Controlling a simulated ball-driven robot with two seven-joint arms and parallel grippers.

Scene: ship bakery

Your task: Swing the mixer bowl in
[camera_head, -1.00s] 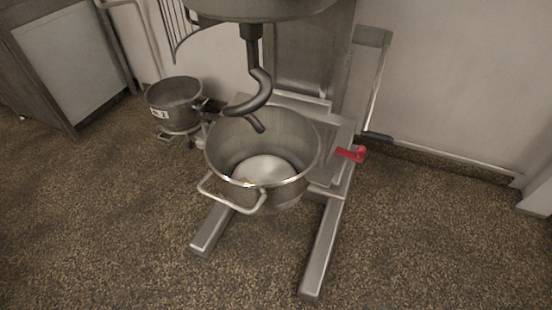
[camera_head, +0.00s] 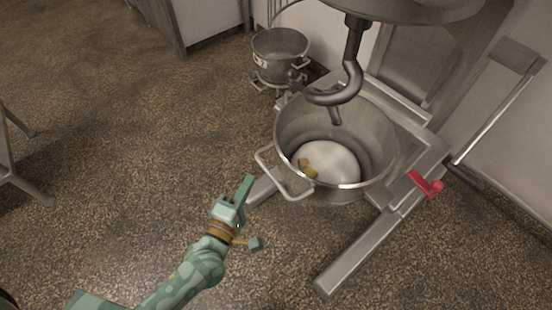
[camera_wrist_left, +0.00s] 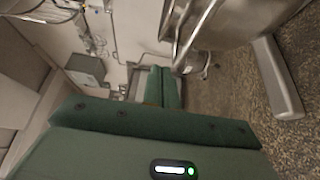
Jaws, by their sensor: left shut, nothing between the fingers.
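The steel mixer bowl (camera_head: 376,186) stands between the mixer's two floor legs, under the dough hook (camera_head: 350,80). Pale flour or dough and a small yellowish lump lie in its bottom. A bowl handle (camera_head: 268,165) sticks out at its front left. My left gripper (camera_head: 247,184) is shut and empty, just left of and in front of this handle, apart from it. In the left wrist view my green fingers (camera_wrist_left: 162,86) are closed together, with part of the bowl (camera_wrist_left: 225,25) beyond at the upper right. My right gripper is not in view.
A red lever (camera_head: 426,184) is on the mixer right of the bowl. The mixer's front leg (camera_head: 365,250) reaches forward on the floor. A smaller bowl (camera_head: 281,67) stands behind on the left. The speckled floor (camera_head: 130,130) at left is open.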

